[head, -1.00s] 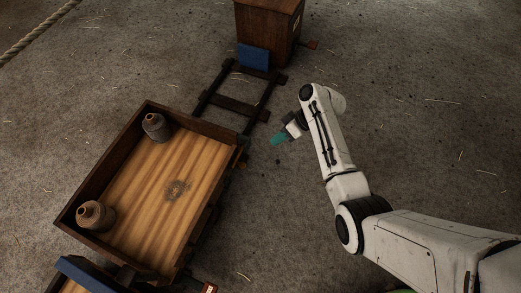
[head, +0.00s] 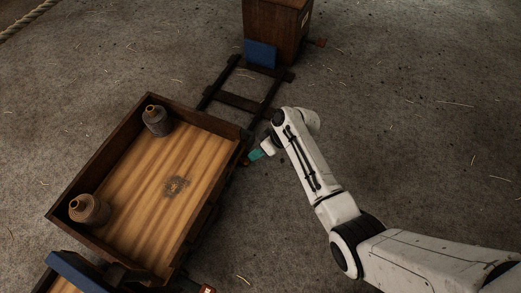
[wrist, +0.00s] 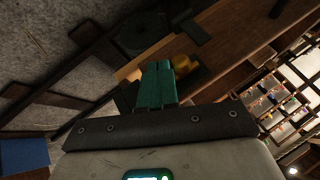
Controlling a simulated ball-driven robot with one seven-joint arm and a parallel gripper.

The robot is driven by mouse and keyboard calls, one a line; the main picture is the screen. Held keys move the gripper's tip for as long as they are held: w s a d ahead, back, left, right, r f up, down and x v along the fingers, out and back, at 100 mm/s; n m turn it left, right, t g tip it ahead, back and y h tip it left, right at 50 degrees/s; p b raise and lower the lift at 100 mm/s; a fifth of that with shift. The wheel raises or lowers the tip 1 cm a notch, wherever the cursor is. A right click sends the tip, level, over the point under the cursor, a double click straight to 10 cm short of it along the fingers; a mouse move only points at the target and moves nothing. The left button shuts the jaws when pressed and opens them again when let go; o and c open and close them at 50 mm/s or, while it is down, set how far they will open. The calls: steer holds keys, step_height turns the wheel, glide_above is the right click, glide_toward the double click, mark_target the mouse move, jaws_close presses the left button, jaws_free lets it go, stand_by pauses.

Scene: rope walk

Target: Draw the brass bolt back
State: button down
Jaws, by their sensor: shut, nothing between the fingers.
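A brass-yellow piece (wrist: 184,65), which looks like the bolt, shows just beyond my fingertips in the wrist view, low on the end of the wooden wagon (head: 80,160). In the head view a small orange-brown spot (head: 245,161) shows at the wagon's corner, beside my fingers. My gripper (head: 252,156) has teal fingers, closed together and empty, close to that corner. The fingers (wrist: 158,68) partly cover the brass piece in the wrist view, so I cannot tell whether they touch it or how far the bolt is drawn.
Two brown jugs (head: 156,120) (head: 88,210) stand in the wagon along its left side. Dark rails (head: 236,101) run from the wagon to a wooden box (head: 272,27) with a blue pad (head: 260,54). A rope (head: 28,20) lies at top left.

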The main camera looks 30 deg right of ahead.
steer(key=shift+s+a, duration=0.1)
steer(key=s+a+p, duration=0.2)
steer(key=a, duration=0.1)
steer(key=shift+s+a+p, duration=0.15)
steer(key=shift+s+p, duration=0.05)
steer(key=shift+p, duration=0.2)
stand_by(0.4)
